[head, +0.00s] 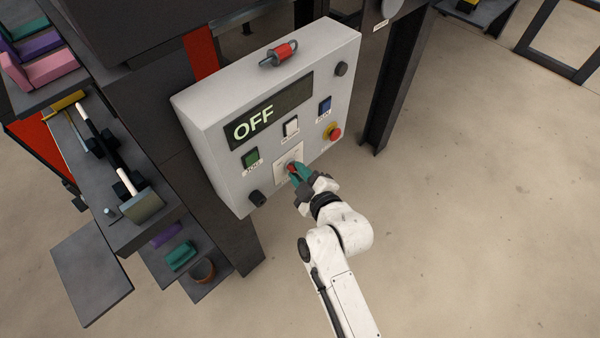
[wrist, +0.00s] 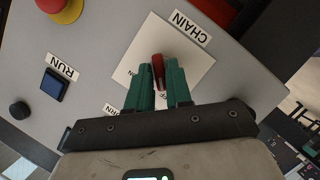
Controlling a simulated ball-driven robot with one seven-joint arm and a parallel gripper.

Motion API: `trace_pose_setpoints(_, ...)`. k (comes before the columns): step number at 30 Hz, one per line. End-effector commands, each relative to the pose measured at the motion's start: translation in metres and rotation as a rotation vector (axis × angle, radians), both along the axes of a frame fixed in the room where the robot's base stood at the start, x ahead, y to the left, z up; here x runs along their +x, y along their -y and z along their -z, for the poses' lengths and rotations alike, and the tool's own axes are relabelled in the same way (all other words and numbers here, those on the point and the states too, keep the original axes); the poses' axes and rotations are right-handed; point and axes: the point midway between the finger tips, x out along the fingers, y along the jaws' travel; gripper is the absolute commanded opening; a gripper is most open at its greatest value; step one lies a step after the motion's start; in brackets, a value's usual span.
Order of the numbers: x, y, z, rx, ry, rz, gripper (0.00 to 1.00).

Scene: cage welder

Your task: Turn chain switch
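The chain switch is a small red handle (wrist: 158,70) on a white square plate (wrist: 195,68) labelled CHAIN in the wrist view. In the head view the plate (head: 286,152) is low on the front of the grey control box. My gripper (wrist: 162,78) has green fingers, one on each side of the red handle, close together with the handle filling the gap at the tips. In the head view my gripper (head: 295,172) reaches the plate from the lower right, and its fingers hide part of the handle. The display (head: 270,112) reads OFF.
The grey box (head: 195,125) also carries a green button (head: 250,159), a white button (head: 291,127), a blue button (head: 324,105) and a red emergency knob (head: 333,132) on yellow.

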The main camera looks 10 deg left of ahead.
Motion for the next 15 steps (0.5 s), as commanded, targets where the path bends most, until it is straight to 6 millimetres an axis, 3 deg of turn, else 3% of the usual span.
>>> trace_pose_setpoints(6,-0.0001,0.0000,0.0000,0.000,0.000,0.000,0.00)
trace_pose_setpoints(15,-0.0002,0.0000,0.0002,0.003,-0.004,0.000,0.00)
